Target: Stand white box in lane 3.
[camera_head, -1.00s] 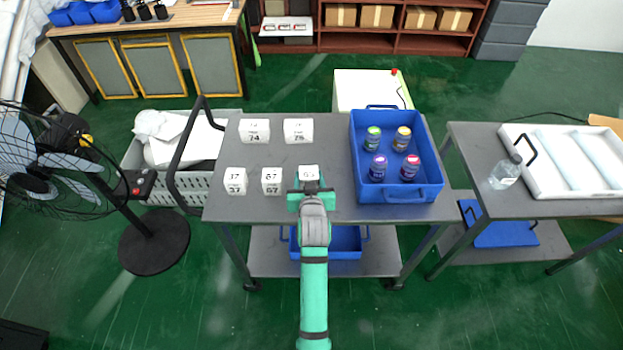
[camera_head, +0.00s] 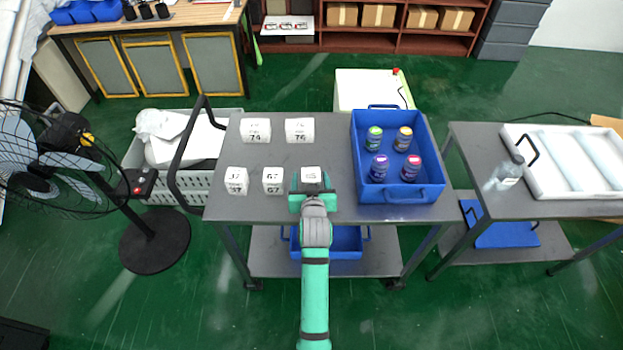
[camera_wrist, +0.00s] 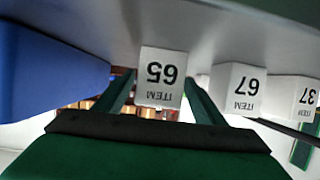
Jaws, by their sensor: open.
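A white box (camera_head: 311,174) labelled ITEM 65 stands on the dark grey cart top, at the right end of the front row. My gripper (camera_head: 313,189) is at its near side, with the fingers open. In the wrist view, which looks upside down, that white box (camera_wrist: 163,78) sits between the two finger lines of my gripper (camera_wrist: 160,92); I cannot tell whether they touch it. Other white boxes are 67 (camera_head: 273,181), 37 (camera_head: 236,181), 74 (camera_head: 255,131) and 76 (camera_head: 299,131). No lane marking can be made out.
A fan (camera_head: 60,150) stands left. The cart's middle is mostly clear.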

